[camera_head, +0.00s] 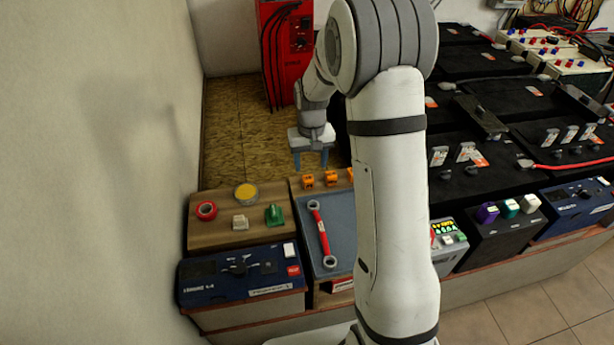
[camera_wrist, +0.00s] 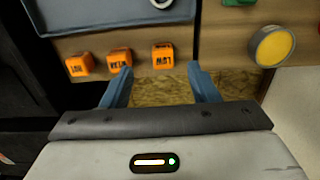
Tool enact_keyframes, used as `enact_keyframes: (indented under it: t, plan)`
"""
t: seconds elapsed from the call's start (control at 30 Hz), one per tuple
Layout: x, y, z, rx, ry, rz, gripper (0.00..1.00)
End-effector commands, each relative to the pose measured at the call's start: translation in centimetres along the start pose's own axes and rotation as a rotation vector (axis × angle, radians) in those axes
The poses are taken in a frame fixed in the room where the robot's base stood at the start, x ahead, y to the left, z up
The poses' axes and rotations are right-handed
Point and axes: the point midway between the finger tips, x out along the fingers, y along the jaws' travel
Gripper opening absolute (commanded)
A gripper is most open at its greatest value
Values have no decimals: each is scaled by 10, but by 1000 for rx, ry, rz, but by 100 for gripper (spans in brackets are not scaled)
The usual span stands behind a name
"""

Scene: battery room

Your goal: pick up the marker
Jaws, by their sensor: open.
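No pen-like marker shows. Three orange labelled blocks stand in a row at the far edge of a wooden board and may be the markers. In the wrist view they are the "LOW" block (camera_wrist: 162,56), one that seems to read "WEAK" (camera_wrist: 119,58), and one that seems to read "HOT" (camera_wrist: 79,65). The "LOW" block also shows in the head view (camera_head: 308,181). My gripper (camera_head: 311,160) is open and empty, just above and behind that block. In the wrist view its fingertips (camera_wrist: 162,78) are apart, with "LOW" beyond the gap.
A red double-ended wrench (camera_head: 321,235) lies on a blue-grey mat (camera_head: 338,205). Left of it are a red tape roll (camera_head: 206,210), a yellow-topped tin (camera_head: 246,192), a green piece (camera_head: 274,215) and a beige block (camera_head: 240,222). A wall is close at left; black batteries (camera_head: 500,92) fill the right.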

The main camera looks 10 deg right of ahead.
Motion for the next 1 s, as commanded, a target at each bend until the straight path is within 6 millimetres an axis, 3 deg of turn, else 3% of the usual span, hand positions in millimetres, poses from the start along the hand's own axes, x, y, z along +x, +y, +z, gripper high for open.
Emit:
enact_keyframes:
  t: [0.47,0.7,1.0]
  plan:
    - [47,-1,-9,1,-8,0,55]
    - [82,-3,-12,2,-8,0,55]
    - [87,-2,-12,2,-6,0,53]
